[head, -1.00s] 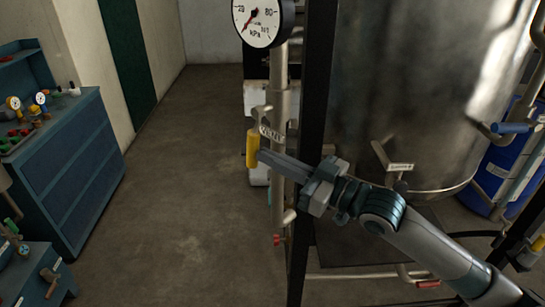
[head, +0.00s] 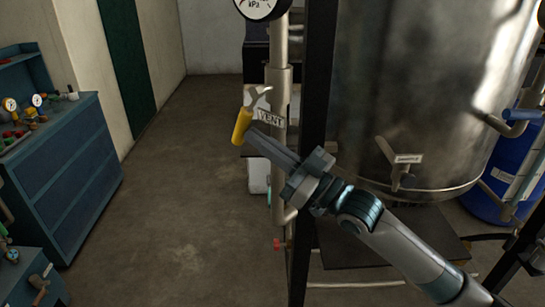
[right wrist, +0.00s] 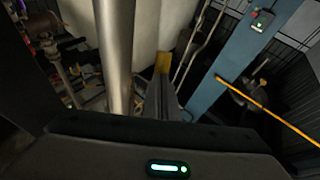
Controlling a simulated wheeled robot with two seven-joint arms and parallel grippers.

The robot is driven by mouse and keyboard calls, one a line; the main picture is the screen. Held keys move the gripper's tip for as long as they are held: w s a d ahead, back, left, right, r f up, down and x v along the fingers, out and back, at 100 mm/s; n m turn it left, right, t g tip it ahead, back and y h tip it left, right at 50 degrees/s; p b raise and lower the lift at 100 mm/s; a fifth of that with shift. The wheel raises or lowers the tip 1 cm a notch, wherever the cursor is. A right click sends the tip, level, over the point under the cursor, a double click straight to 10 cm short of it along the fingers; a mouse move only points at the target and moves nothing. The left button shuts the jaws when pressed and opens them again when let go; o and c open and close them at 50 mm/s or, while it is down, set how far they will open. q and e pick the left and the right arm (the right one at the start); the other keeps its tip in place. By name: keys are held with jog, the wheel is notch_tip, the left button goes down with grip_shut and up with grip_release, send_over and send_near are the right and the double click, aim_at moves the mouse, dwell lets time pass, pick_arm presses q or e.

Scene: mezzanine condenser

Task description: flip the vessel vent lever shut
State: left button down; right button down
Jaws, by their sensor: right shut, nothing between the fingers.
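The vessel vent lever has a yellow handle (head: 242,126) and a metal arm on the vertical pipe beside the "VENT" tag (head: 268,117). In the head view the handle hangs down and tilts, its lower end to the left. My right gripper (head: 252,136) is shut and empty, with its fingertips at the handle's lower right side, seemingly touching it. In the right wrist view the yellow handle (right wrist: 162,62) shows just past the fingertips (right wrist: 160,82). My left gripper is in neither view.
The large steel vessel (head: 400,80) stands to the right, behind a black frame post (head: 317,90) close to my right gripper. A pressure gauge (head: 262,6) is above the lever. A blue bench (head: 65,170) stands at left, with open floor between.

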aim_at(278, 177)
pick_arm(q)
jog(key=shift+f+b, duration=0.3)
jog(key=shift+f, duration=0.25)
pick_arm(e)
jog(key=shift+w+a+r, duration=0.3)
jog(key=shift+w+a, duration=0.55)
jog(key=shift+w+a+r, duration=0.25)
jog(key=shift+w+a, duration=0.6)
